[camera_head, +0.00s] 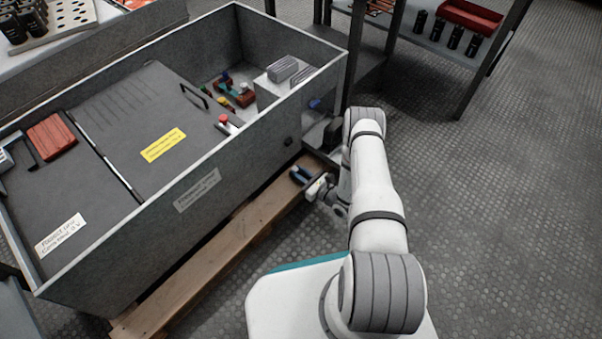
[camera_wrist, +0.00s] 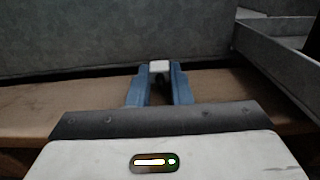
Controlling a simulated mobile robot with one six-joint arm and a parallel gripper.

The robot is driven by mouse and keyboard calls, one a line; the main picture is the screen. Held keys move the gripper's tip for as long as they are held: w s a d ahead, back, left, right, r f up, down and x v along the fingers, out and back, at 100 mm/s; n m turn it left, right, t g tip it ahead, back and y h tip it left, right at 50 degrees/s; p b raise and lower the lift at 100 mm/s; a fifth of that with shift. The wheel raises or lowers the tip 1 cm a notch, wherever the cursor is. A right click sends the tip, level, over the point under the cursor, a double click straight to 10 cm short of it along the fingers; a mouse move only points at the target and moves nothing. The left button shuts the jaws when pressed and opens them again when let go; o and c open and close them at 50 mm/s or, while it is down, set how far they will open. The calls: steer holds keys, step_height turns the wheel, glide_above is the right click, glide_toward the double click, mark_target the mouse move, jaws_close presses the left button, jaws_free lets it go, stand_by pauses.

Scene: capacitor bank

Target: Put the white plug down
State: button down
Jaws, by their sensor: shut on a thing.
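My gripper (camera_wrist: 158,80) is shut on the white plug (camera_wrist: 159,66), which shows as a small white block between the tips of the blue fingers in the wrist view. The lower part of the plug is dark or hidden between the fingers. In the head view my gripper (camera_head: 300,174) is low beside the near right corner of the grey cabinet (camera_head: 245,150), over the end of the wooden pallet (camera_head: 195,265). The plug cannot be made out clearly there. I cannot tell whether it touches the wood.
The cabinet wall rises just beyond my gripper. The open cabinet holds a dark panel (camera_head: 125,105), a red button (camera_head: 224,119) and grey blocks (camera_head: 283,69). A shelf with a red tray (camera_head: 470,16) and black cylinders stands behind. Floor to the right is clear.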

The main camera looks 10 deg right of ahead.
steer(key=shift+f+b, duration=0.4)
steer(key=shift+f, duration=0.15)
steer(key=c, duration=1.3)
jaws_free()
steer(key=shift+s+a, duration=0.1)
